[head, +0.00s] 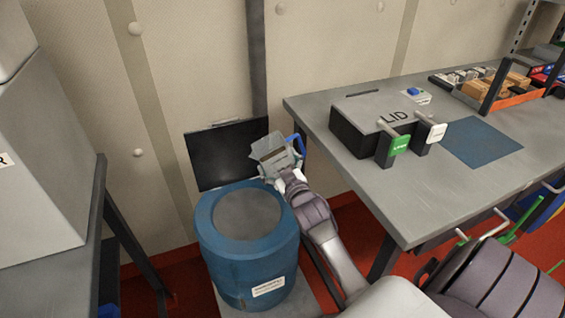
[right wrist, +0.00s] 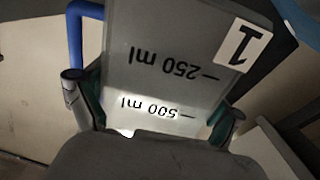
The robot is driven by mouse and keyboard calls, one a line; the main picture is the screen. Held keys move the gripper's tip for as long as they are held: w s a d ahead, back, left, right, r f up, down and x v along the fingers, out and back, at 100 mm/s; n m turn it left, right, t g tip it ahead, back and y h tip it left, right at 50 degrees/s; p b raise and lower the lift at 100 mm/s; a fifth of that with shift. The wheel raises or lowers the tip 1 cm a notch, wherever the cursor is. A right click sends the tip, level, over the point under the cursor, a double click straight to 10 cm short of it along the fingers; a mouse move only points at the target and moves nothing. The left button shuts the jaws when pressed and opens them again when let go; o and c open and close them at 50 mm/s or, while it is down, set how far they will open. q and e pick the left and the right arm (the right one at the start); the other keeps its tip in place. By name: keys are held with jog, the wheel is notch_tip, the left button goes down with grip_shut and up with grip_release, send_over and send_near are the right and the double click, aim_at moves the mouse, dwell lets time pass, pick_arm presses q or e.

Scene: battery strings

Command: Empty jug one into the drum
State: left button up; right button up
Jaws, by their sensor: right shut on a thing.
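The blue drum (head: 235,262) stands on the floor, its round grey top facing up. A grey translucent jug (head: 268,149) with a blue handle is above the drum's back right rim and looks tilted. In the right wrist view the jug (right wrist: 165,90) shows a "1" label and 250 ml and 500 ml marks, upside down. My right gripper (head: 277,175) is shut on the jug, one finger on each side. Whether liquid is in the jug or flowing out, I cannot tell. My left gripper is not in view.
A black panel (head: 225,152) stands upright behind the drum. The grey table (head: 350,190) at the right holds a dark box marked LID (head: 365,125), green and white tagged handles, a blue mat (head: 482,142) and an orange tray (head: 500,97). Another bench stands left.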

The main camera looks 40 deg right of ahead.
aim_at(284, 159)
jog(key=shift+r+n+p, duration=0.35)
jog(key=shift+r+n, duration=0.05)
jog(key=shift+n, duration=0.1)
jog(key=shift+f, duration=0.1)
dwell(0.7)
jog(key=shift+d+r+n+p, duration=0.1)
jog(key=shift+r+n+p, duration=0.1)
jog(key=shift+n+p, duration=0.15)
jog(key=shift+s+d+r+n+p, duration=0.1)
jog(key=shift+r+n+p, duration=0.3)
jog(key=shift+n, duration=0.25)
jog(key=shift+r+p, duration=0.2)
jog(key=shift+p, duration=0.1)
dwell(0.7)
jog(key=shift+r+n+p, duration=0.3)
jog(key=shift+n+p, duration=0.15)
jog(key=shift+n, duration=0.25)
jog(key=shift+r, duration=0.2)
dwell(0.6)
